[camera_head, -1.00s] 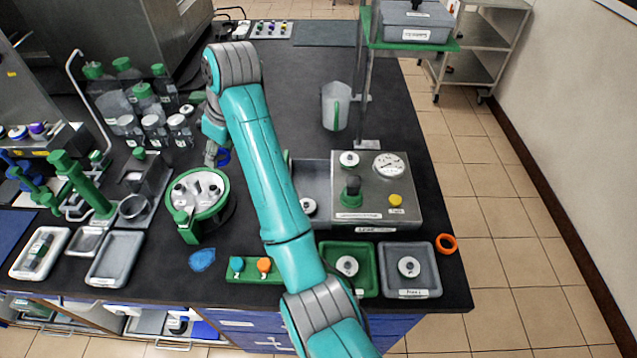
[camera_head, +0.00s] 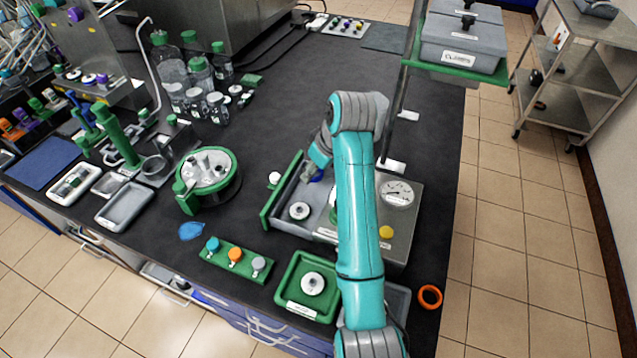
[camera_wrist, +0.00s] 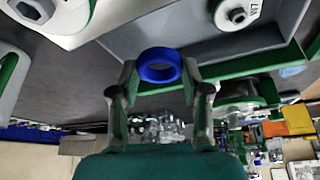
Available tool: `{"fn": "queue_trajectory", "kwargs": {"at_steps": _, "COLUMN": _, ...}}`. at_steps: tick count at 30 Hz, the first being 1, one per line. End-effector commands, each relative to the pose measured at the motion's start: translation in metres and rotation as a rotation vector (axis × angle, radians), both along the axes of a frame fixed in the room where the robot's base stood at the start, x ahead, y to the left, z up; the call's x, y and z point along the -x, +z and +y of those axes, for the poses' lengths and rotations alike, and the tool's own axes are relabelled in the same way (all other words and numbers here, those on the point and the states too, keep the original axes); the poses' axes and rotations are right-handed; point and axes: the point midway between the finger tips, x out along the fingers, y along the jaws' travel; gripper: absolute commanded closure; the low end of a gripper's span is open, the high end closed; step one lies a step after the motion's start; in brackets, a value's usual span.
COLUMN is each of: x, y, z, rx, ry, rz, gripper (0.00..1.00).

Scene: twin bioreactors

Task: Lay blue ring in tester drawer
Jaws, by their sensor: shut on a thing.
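The blue ring (camera_wrist: 158,75) is held between the two fingertips of my gripper (camera_wrist: 160,82) in the wrist view. In the head view the ring (camera_head: 315,175) is a small blue patch under my gripper (camera_head: 318,168), by the far part of the drawer. The tester (camera_head: 402,225) is a grey box with a gauge and a yellow button, partly covered by my arm. Its drawer (camera_head: 282,188) is pulled out to the left, with a green front. A white round piece (camera_head: 299,211) sits in the nearer part of the drawer. The exact height of the ring above the drawer is unclear.
A green carousel (camera_head: 207,178) stands left of the drawer. A small white knob (camera_head: 274,178) shows at the drawer front. A green tray (camera_head: 291,300) and an orange ring (camera_head: 430,297) lie nearer. A stand with a green shelf (camera_head: 455,70) rises behind the tester.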

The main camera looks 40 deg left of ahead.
Motion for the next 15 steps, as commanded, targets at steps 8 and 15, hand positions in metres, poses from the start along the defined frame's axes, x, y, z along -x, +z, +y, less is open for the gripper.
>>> {"fn": "queue_trajectory", "kwargs": {"at_steps": 8, "x": 0.000, "y": -0.022, "z": 0.000, "rx": 0.002, "ry": -0.001, "rz": 0.002, "gripper": 0.68}}
{"fn": "queue_trajectory", "kwargs": {"at_steps": 15, "x": 0.000, "y": -0.046, "z": 0.000, "rx": -0.001, "ry": 0.000, "rz": -0.001, "gripper": 0.68}}
